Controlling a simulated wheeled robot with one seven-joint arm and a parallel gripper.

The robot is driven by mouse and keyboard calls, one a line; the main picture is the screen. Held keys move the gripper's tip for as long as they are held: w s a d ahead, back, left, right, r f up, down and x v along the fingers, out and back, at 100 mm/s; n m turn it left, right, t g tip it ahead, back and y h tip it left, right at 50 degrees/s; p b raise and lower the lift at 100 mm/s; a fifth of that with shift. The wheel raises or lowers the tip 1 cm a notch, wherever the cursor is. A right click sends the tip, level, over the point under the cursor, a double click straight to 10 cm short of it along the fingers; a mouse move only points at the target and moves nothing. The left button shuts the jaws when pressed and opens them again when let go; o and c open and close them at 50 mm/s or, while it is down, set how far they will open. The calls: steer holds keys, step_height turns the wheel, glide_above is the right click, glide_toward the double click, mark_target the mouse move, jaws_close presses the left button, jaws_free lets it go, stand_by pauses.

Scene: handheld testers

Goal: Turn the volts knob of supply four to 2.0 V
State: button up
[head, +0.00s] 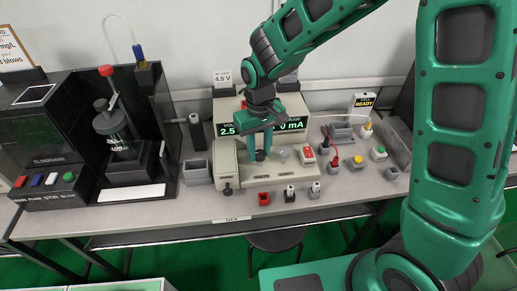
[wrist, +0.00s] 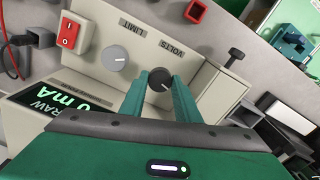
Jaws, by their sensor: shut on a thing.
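The supply is a beige unit with a sloped front panel (head: 288,173). Its black volts knob (wrist: 159,77) sits under the VOLTS label (wrist: 165,47) in the wrist view, and its dark lower part shows in the head view (head: 260,156). My gripper (wrist: 160,82) is shut on the volts knob, one green finger on each side. In the head view my gripper (head: 264,149) comes down from above. The display (head: 291,125) is partly hidden by my gripper; 2.5 shows at its left and 0 mA at its right.
A grey limit knob (wrist: 116,57) and a red rocker switch (wrist: 69,33) are beside the volts knob. Small buttons and red and black blocks crowd the bench at right and front. A black stirrer stand (head: 124,150) is at left.

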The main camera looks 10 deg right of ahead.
mark_target(261, 152)
steer(key=shift+d+n, duration=0.1)
steer(key=shift+n, duration=2.2)
steer(key=shift+w, duration=0.1)
steer(key=o, duration=1)
steer(key=shift+o, duration=0.2)
step_height(261, 152, up, 11)
steer(key=shift+d+f, duration=0.1)
